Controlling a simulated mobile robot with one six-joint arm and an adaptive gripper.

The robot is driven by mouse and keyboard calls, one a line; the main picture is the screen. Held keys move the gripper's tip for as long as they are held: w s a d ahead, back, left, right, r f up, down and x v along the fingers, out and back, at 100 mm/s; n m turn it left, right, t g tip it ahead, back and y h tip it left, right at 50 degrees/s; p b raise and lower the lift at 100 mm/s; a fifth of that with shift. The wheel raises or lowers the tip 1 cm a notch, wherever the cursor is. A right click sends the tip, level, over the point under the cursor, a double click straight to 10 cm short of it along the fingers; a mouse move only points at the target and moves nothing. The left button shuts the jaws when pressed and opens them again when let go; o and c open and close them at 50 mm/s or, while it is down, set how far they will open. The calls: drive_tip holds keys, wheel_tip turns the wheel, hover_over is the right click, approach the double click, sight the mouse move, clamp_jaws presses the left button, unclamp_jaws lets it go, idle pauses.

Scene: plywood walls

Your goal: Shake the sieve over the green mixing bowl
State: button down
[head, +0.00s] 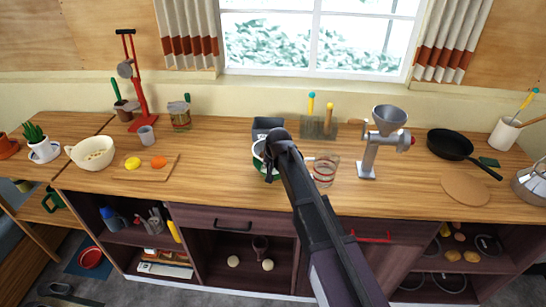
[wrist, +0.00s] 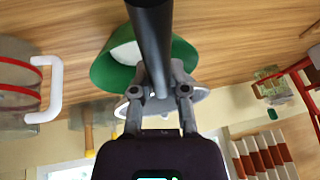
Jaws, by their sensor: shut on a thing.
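The green mixing bowl (wrist: 104,72) stands on the wooden counter. In the head view only a small green part of the bowl (head: 277,172) shows, as my arm and gripper hide most of it. My gripper (wrist: 158,82) is shut on the sieve, at what looks like its dark handle (wrist: 150,30). A pale rim of the sieve (wrist: 203,95) shows beside the fingers, and a pale edge (head: 257,150) shows left of my gripper (head: 268,152) in the head view. The sieve appears above or close to the bowl; the exact gap and its contents are hidden.
A glass jug with red bands (head: 326,170) stands just right of the bowl. A grey box (head: 267,124) is behind it. A grey grinder (head: 384,140) stands further right. A cutting board (head: 146,172) with a lemon and an orange lies left, with clear counter between.

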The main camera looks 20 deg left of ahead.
drive_tip(key=shift+d, duration=0.75)
drive_tip(key=shift+r, duration=0.1)
drive_tip(key=shift+r+p, duration=2.45)
drive_tip(key=shift+p, duration=0.05)
